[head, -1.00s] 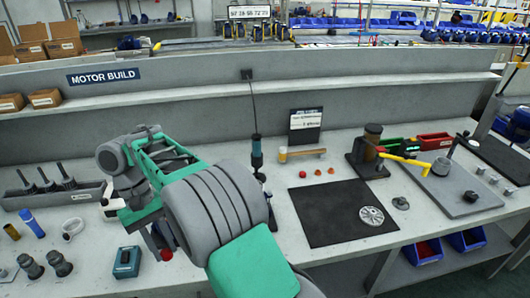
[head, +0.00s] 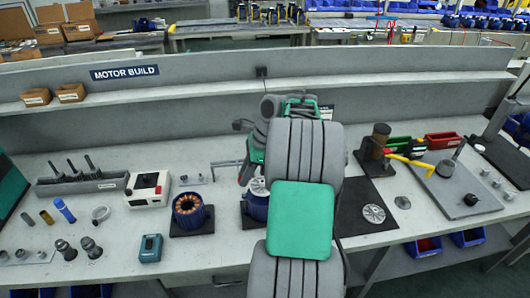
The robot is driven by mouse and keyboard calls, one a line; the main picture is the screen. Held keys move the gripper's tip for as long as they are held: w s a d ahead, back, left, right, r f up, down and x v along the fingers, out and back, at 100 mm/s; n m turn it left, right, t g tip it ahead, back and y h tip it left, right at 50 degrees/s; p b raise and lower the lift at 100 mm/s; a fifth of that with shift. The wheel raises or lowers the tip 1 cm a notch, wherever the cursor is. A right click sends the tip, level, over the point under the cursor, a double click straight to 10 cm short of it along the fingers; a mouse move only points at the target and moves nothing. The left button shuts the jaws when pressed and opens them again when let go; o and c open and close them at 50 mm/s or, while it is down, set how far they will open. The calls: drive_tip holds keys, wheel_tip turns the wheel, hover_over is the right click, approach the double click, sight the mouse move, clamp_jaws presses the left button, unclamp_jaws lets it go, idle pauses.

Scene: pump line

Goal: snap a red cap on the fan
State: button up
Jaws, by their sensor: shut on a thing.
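A silver slotted disc, which looks like a fan (head: 374,213), lies flat on the black mat (head: 372,190) right of my arm. A blue motor body (head: 256,208) stands partly hidden behind my arm, with a silver round part (head: 258,187) on its top; I cannot tell whether that is a fan too. My gripper (head: 250,168) is just above this motor, largely covered by my arm. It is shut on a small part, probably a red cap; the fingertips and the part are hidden. The loose red caps on the mat are hidden behind my arm.
A copper-wound blue stator (head: 190,210) stands left of the motor. A white box (head: 147,190) and a teal box (head: 150,247) are further left.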

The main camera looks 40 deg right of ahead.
sight(262, 181)
drive_tip(key=d+m, duration=0.1)
drive_tip(key=d, duration=0.1)
drive_tip(key=s+d+r+m+t+h+p, duration=0.1)
drive_tip(key=d+m, duration=0.1)
drive_tip(key=s+d+r+m, duration=0.1)
drive_tip(key=d+m, duration=0.1)
drive_tip(key=shift+d+r+h, duration=0.1)
drive_tip(key=shift+d+h, duration=0.15)
drive_tip(key=shift+h, duration=0.05)
wheel_tip(262, 181, down, 5)
drive_tip(key=b, duration=0.6)
drive_tip(key=shift+d+r, duration=0.1)
drive_tip(key=shift+r, duration=0.1)
drive_tip(key=shift+f+p, duration=0.55)
drive_tip(key=shift+f, duration=0.25)
idle(2.1)
drive_tip(key=o, duration=1.1)
drive_tip(key=shift+c, duration=0.2)
drive_tip(key=shift+o, duration=0.6)
drive_tip(key=shift+o, duration=0.6)
drive_tip(key=shift+r, duration=0.1)
